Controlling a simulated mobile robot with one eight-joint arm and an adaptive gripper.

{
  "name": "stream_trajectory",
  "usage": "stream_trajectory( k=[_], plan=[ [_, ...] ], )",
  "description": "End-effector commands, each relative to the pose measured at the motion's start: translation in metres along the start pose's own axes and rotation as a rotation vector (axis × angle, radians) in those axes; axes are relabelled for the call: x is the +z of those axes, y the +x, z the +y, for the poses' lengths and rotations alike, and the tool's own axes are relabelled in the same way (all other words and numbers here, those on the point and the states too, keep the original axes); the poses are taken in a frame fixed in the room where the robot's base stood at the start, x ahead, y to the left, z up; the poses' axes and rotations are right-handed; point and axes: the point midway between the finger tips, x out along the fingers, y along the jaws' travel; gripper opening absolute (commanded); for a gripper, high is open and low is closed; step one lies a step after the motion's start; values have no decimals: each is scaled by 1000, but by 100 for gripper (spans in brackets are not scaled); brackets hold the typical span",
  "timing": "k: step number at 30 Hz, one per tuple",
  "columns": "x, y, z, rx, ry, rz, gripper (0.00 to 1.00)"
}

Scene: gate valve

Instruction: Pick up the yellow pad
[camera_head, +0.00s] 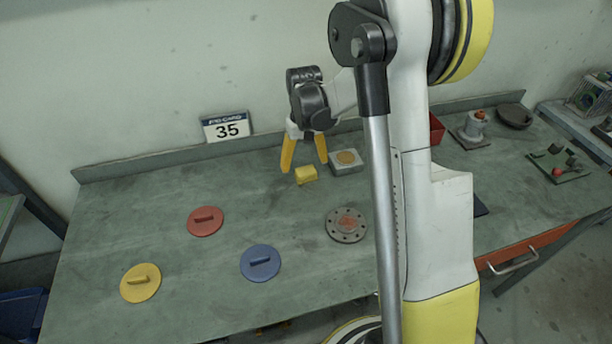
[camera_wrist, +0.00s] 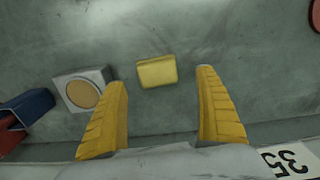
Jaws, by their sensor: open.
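A small yellow block-like pad (camera_head: 306,175) lies on the green-grey bench top. In the wrist view the yellow pad (camera_wrist: 156,72) shows in the gap between the fingertips, nearer the left one. My gripper (camera_head: 304,167) has its two yellow fingers spread and pointing down beside and above the pad. The fingers (camera_wrist: 160,77) are open with nothing held between them. I cannot tell the exact height of the fingertips over the bench. A flat yellow disc with a raised handle (camera_head: 140,283) lies apart at the front left.
A grey block with a round tan top (camera_head: 346,162) stands close to the right of the pad. A red disc (camera_head: 205,222), a blue disc (camera_head: 260,263) and a bolted flange (camera_head: 346,225) lie in front. A "35" sign (camera_head: 227,127) stands behind.

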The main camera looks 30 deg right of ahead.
Motion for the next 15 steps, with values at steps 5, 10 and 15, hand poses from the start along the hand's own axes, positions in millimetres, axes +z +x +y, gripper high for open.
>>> stream_trajectory(
  k=[5,10,15],
  plan=[
    [2,27,3,0,0,0,83],
    [2,48,3,0,0,0,83],
    [3,48,3,0,0,0,83]
  ],
)
